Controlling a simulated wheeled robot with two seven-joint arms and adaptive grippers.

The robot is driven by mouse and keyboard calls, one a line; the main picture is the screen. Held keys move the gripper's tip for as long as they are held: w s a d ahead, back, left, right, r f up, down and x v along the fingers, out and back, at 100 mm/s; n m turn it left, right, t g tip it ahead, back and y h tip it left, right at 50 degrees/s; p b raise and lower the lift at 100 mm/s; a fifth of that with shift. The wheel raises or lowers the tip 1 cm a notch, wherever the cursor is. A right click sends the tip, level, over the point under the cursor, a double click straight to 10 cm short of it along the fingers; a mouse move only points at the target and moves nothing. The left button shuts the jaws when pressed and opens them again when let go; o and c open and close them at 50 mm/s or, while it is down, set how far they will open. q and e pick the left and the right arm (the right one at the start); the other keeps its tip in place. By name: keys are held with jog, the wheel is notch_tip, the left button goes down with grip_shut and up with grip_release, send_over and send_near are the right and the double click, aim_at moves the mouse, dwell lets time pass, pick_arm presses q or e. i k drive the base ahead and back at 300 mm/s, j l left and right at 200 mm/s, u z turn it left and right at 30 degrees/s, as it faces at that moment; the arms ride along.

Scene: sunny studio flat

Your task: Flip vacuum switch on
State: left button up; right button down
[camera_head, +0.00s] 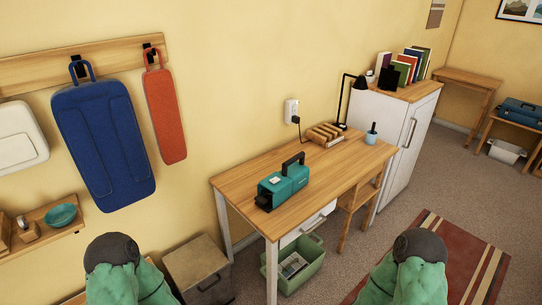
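A teal handheld vacuum (290,184) with a black handle and a dark front end lies on the wooden desk (335,181), near the desk's left end. Its switch is too small to make out. Green parts of my two arms show at the bottom left and bottom right of the head view, both apart from the desk. Neither of my grippers shows.
A wall socket (292,111) with a black plug is above the desk. A wooden rack (325,134), a black lamp (345,98) and a blue cup (371,133) stand towards the back. A green bin (296,279) is under the desk. The desk's front middle is clear.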

aim_at(276, 180)
jog(key=i+l, duration=0.15)
jog(key=i, duration=0.2)
jog(key=i+l+u, duration=0.15)
jog(key=i, duration=0.25)
jog(key=i+l, duration=0.25)
jog(key=i+u, duration=0.05)
jog(key=i, duration=0.05)
